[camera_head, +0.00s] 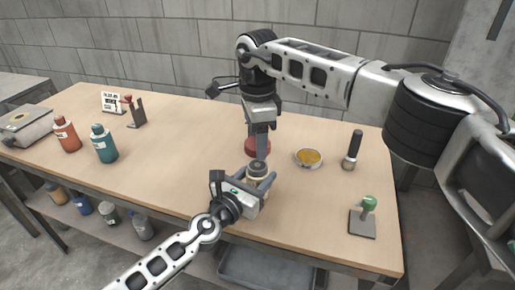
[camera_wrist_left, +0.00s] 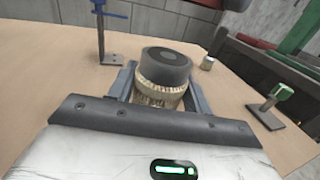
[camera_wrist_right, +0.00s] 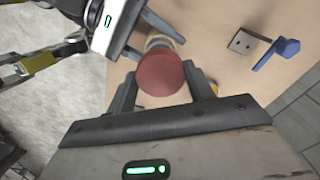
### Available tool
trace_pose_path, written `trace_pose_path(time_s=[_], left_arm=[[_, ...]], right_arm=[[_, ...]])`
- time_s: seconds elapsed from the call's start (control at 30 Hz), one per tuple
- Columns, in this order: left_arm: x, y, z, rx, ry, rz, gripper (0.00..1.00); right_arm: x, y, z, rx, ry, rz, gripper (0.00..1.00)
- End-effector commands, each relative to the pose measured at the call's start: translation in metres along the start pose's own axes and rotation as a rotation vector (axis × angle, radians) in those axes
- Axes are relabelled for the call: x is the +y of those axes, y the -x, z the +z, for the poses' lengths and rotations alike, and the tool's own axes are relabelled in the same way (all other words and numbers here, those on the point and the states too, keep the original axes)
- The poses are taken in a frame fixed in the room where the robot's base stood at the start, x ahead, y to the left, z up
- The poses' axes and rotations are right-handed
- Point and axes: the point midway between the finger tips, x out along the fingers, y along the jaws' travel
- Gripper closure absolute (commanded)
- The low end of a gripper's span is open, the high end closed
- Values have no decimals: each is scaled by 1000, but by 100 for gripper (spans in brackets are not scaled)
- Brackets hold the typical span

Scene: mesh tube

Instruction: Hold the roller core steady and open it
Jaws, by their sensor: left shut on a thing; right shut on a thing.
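In the left wrist view the roller core (camera_wrist_left: 163,78) has a dark round top and a ribbed beige side. My left gripper (camera_head: 262,187) is shut around its side, one finger on each flank. A dull red round piece (camera_head: 258,146) is in my right gripper (camera_head: 261,152), which comes down from above. In the right wrist view the red piece (camera_wrist_right: 161,73) lies between the two fingers, with part of the core's beige side beyond it. The red piece looks apart from the core's dark top; the exact gap is unclear.
A bowl with yellow contents (camera_head: 308,158), a dark upright tool (camera_head: 352,149) and a green knob on a stand (camera_head: 366,205) are to the right. An orange bottle (camera_head: 67,135), a teal bottle (camera_head: 104,144) and a case (camera_head: 24,125) are at left.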

Motion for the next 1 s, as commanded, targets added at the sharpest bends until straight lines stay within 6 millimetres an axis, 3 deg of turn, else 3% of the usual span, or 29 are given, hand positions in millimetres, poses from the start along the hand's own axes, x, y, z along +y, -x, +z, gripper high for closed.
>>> trace_pose_path(time_s=[0.23,0.27,0.33,0.67,0.77,1.0], left_arm=[[0,0,-1,1,1,-1,100],[0,0,-1,1,1,-1,42],[0,0,-1,1,0,-1,25],[0,3,0,1,0,0,25],[0,14,0,2,0,0,25],[1,64,-2,4,0,1,25]], right_arm=[[0,3,0,0,0,0,75],[0,3,0,0,0,0,75],[0,3,0,0,0,0,75],[0,4,0,0,1,0,75],[0,7,0,0,1,0,75],[0,12,0,0,1,0,75]])
